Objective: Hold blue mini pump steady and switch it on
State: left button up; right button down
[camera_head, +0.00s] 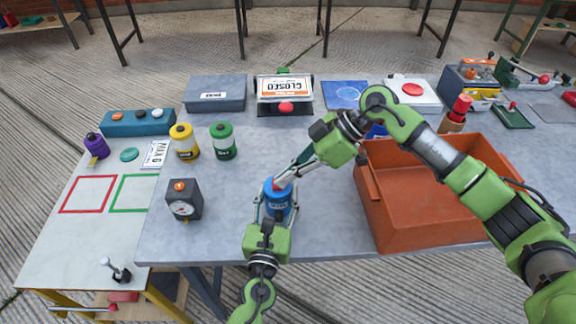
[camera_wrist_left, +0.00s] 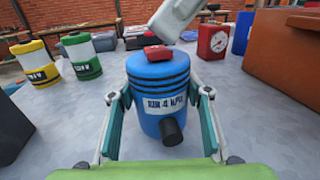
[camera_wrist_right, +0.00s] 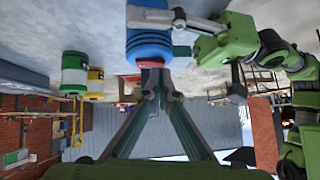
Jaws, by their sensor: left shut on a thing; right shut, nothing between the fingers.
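The blue mini pump (camera_head: 278,201) stands upright near the front edge of the grey table. It has a white label, a dark nozzle and a red switch (camera_wrist_left: 158,53) on top. My left gripper (camera_head: 272,208) is shut around the pump's sides; its fingers flank the body in the left wrist view. My right gripper (camera_head: 280,184) is shut and empty, with its fingertips pointing down at the pump's top. In the right wrist view the closed tips (camera_wrist_right: 159,84) are close to the red switch. I cannot tell whether they touch it.
An orange crate (camera_head: 410,222) stands right of the pump, under my right arm. A yellow canister (camera_head: 184,143) and a green one (camera_head: 222,141) stand behind left. A dark gauge box (camera_head: 184,200) is to the left. The table between gauge and pump is clear.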

jog(key=shift+f, duration=0.1)
jog(key=shift+s+f, duration=0.15)
jog(key=shift+f, duration=0.25)
jog(key=shift+w+r, duration=0.25)
jog(key=shift+w, duration=0.55)
jog(key=shift+r, duration=0.1)
